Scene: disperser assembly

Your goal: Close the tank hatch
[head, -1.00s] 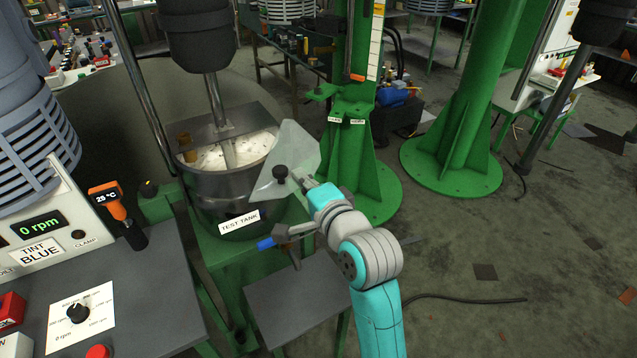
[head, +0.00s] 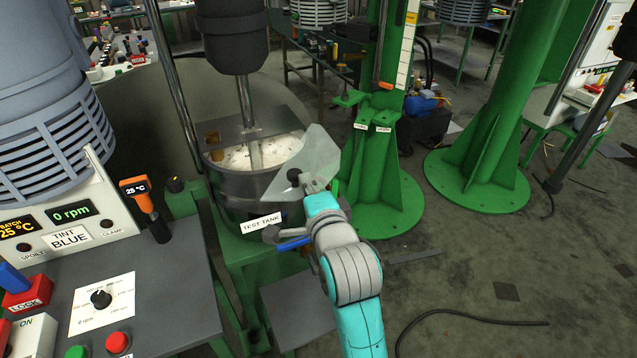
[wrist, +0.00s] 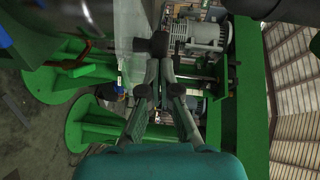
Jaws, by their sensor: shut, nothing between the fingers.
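The test tank (head: 232,188) is a dark metal vessel on a green stand, with pale contents showing through its open top. The hatch (head: 316,152) is a translucent panel raised and tilted at the tank's right side. It has a black knob (head: 293,176) on its near face. My gripper (head: 310,183) is beside the knob, just to its right in the head view. In the wrist view, my gripper (wrist: 159,70) is shut and empty, with the knob (wrist: 158,43) just beyond the fingertips and the hatch (wrist: 129,35) to the left. I cannot tell whether they touch.
A mixer shaft (head: 247,105) goes down into the tank. A blue-ended handle (head: 293,244) is beside my wrist, below the tank. A green column (head: 380,170) stands behind the hatch. The control bench (head: 165,290) is at left; the floor at right is mostly open.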

